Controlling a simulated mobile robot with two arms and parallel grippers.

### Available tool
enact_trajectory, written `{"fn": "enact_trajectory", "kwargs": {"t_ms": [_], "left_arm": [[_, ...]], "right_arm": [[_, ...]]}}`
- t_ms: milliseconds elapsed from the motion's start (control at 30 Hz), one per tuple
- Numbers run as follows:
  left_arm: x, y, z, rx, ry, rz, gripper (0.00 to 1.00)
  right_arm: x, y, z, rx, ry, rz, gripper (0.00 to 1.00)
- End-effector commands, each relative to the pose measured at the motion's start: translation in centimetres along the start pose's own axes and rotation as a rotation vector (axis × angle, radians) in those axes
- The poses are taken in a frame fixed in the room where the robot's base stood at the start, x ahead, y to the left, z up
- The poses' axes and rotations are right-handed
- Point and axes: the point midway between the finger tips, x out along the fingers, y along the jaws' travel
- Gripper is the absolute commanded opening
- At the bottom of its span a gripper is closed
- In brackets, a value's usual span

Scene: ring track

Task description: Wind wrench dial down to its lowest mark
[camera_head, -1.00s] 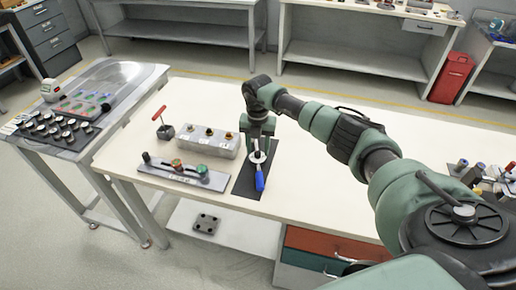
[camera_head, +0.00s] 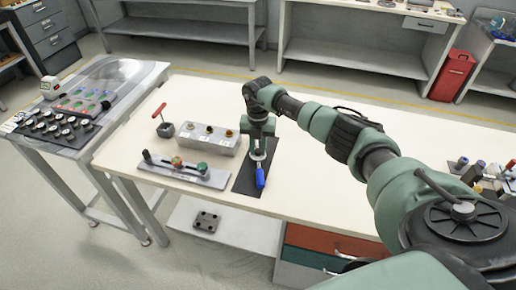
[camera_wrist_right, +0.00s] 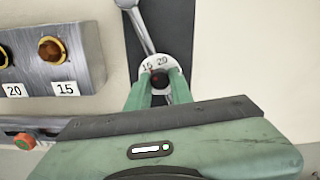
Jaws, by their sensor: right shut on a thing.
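The torque wrench lies on a black mat (camera_head: 244,181) on the workbench; its blue handle (camera_head: 260,178) points toward the bench's front edge. The metal shaft (camera_wrist_right: 140,28) runs up from the dial in the wrist view. My right gripper (camera_head: 258,149) is over the dial, its two green fingers (camera_wrist_right: 159,88) closed on the knob from both sides. The lower part of the dial and the handle are hidden in the wrist view. My left gripper is not seen.
A grey box (camera_head: 209,140) with coloured knobs stands left of the mat; labels 20 and 15 show in the wrist view.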

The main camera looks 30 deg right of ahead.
Motion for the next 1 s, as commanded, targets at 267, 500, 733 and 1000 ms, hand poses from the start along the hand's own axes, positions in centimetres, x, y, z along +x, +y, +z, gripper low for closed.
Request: {"fn": "enact_trajectory", "kwargs": {"t_ms": [267, 500, 733, 1000], "left_arm": [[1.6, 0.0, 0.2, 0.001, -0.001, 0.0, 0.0], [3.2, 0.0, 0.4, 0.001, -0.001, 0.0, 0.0], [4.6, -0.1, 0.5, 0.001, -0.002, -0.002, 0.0], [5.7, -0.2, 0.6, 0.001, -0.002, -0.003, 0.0]], "right_arm": [[0.2, 0.0, 0.1, -0.179, -0.003, 0.001, 0.0], [0.2, 0.0, 0.1, -0.404, -0.003, 0.0, 0.0], [0.2, 0.0, 0.1, -0.618, -0.003, 0.0, 0.0], [0.1, 0.0, 0.1, -0.823, -0.003, 0.0, 0.0]]}}
